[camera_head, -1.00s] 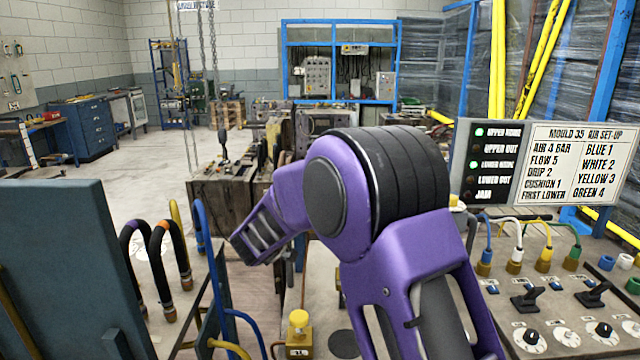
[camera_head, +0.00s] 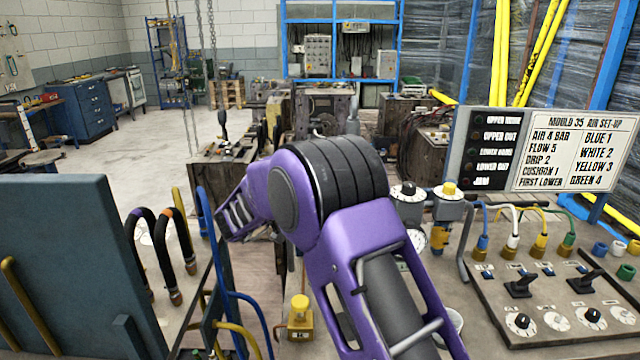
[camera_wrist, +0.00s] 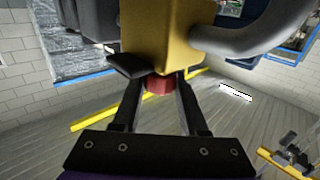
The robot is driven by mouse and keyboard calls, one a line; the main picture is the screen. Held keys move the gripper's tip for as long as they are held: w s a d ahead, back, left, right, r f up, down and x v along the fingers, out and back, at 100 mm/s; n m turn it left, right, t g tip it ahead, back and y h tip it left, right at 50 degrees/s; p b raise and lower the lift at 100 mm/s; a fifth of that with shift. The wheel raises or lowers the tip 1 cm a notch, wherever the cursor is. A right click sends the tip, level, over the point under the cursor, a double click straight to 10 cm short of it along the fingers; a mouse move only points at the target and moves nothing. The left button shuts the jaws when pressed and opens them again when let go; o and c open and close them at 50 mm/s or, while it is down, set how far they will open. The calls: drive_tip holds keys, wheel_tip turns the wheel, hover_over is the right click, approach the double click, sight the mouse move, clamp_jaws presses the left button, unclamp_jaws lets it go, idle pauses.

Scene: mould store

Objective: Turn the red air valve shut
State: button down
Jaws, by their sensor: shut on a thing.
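The red air valve (camera_wrist: 158,83) shows in the wrist view as a small red piece under a yellow block (camera_wrist: 160,35). My gripper (camera_wrist: 157,88) has its two dark fingers on either side of the red piece, shut on it. The fingertips partly cover it, so its turn angle is hard to tell. In the head view my purple arm hides the gripper and the red valve.
A grey pipe (camera_wrist: 245,38) curves from the yellow block, and a black flat part (camera_wrist: 128,66) juts out beside it. In the head view, a set-up board (camera_head: 570,152), colored hoses and a switch panel (camera_head: 545,320) stand right. A blue-grey panel (camera_head: 75,265) stands left.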

drive_tip(key=shift+c, duration=2.2)
unclamp_jaws()
drive_tip(key=v, duration=1.2)
drive_tip(key=shift+r, duration=0.1)
